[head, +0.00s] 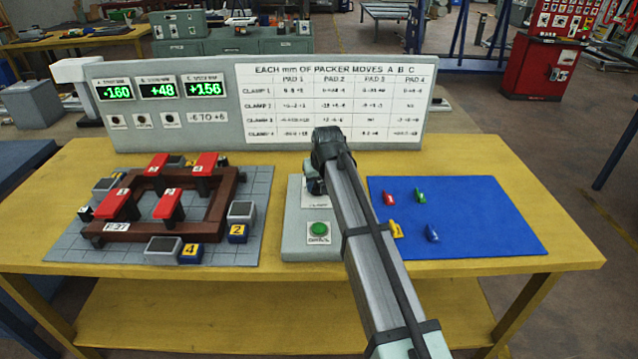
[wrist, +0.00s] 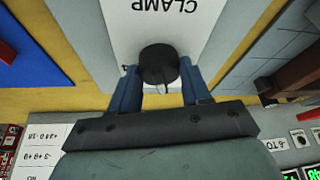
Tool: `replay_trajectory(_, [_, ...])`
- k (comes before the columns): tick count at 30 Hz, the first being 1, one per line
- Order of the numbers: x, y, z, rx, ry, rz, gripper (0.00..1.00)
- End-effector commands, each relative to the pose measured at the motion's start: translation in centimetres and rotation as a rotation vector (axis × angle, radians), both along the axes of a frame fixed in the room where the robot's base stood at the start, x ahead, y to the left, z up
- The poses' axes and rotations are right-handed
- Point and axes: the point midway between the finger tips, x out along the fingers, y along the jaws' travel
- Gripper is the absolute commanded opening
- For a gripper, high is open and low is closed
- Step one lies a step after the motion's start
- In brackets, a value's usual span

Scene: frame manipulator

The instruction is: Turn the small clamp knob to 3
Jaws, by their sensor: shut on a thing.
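The small clamp knob (wrist: 158,64) is black and round and sits on a white label reading CLAMP (wrist: 165,12) in the wrist view. My gripper (wrist: 158,84) has its two blue fingers on either side of the knob, shut on it. The number the knob points to cannot be read. In the head view my arm hides most of the knob and its label; my gripper (head: 316,186) shows only in part there, over the grey control box (head: 296,240). A green button (head: 319,230) is on the box in front of the knob.
Left of the box is a brown frame (head: 150,232) with red numbered clamps on a grey gridded plate (head: 255,215). Right is a blue mat (head: 490,220) with several small coloured pieces. Behind stands a panel (head: 215,135) with green readouts and a table of numbers.

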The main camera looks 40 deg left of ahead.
Motion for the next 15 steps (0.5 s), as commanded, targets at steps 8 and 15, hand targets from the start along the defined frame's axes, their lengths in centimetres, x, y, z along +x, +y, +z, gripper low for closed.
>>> replay_trajectory(8, [-0.10,0.13,0.04,0.000,-0.002,-0.227,0.17])
replay_trajectory(15, [-0.16,0.25,0.03,0.000,-0.002,-0.420,0.17])
